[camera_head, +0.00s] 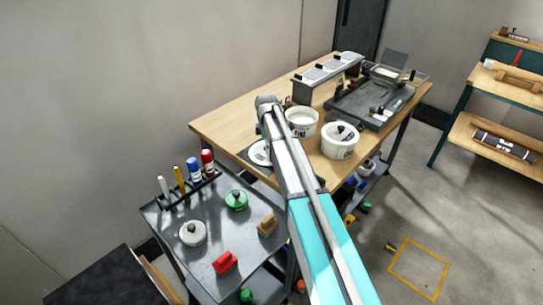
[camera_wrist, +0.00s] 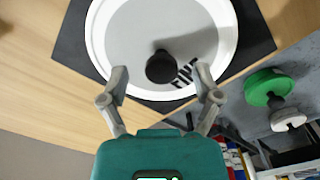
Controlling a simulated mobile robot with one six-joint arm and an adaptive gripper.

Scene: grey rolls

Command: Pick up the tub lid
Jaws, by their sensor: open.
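The tub lid (camera_wrist: 130,40) is a round white disc with a black knob (camera_wrist: 162,67) and dark lettering. It lies on a dark square mat (camera_wrist: 75,42) near the edge of the wooden table. In the head view the lid (camera_head: 259,154) is partly hidden behind my arm. In the wrist view my gripper (camera_wrist: 161,80) is open, with its fingertips apart on either side over the lid's near rim. The knob shows between and just beyond the fingertips, with nothing held. Whether the fingers touch the lid cannot be told.
Two white tubs (camera_head: 301,122) (camera_head: 340,147) stand on the table beside my arm. A grey cart (camera_head: 205,268) in front carries a green lid (camera_head: 236,200), a white lid (camera_head: 193,233), a red block (camera_head: 225,263) and upright markers (camera_head: 194,170). A slotted bin (camera_head: 325,75) stands further back.

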